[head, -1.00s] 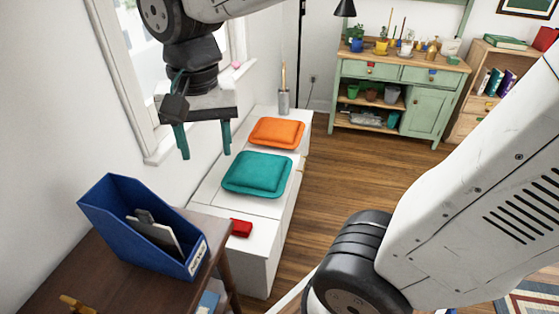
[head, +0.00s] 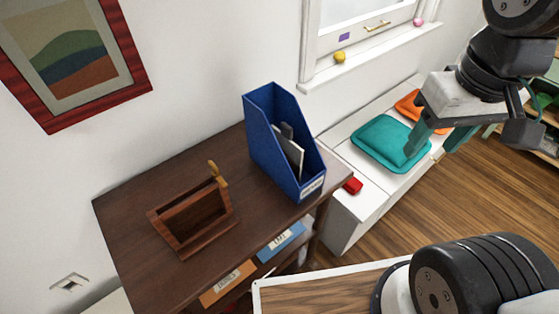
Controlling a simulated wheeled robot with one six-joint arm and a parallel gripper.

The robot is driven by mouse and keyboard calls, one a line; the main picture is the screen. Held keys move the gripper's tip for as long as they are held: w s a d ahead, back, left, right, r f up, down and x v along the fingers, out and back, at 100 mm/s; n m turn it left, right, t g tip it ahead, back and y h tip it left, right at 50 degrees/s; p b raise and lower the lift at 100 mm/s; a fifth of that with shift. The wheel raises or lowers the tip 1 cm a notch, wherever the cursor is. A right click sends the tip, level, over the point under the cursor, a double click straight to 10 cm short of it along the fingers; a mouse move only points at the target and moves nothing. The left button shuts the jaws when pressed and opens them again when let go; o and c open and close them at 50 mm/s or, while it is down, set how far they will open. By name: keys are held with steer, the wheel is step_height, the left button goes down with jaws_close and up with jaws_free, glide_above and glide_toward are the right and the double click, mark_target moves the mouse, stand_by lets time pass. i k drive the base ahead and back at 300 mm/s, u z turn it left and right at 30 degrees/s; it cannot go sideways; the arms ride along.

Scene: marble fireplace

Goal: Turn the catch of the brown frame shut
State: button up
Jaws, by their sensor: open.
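The brown frame (head: 192,218) stands on the dark wooden table in the head view, an upright wooden frame on a base. Its brass-coloured catch (head: 217,172) sits at the top right corner and sticks up above the frame's edge. Whether it touches a keeper cannot be seen. My gripper (head: 436,143) is open and empty, with green fingers pointing down, at the right of the view. It is well apart from the frame and the catch.
A blue file holder (head: 278,150) with papers stands on the table (head: 130,210) right of the frame. A window bench (head: 340,215) holds a teal cushion (head: 390,145), an orange cushion (head: 410,105) and a red object (head: 352,186). A red-framed picture (head: 75,60) hangs on the wall.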

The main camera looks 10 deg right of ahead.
mark_target(215, 175)
steer(key=u, duration=1.2)
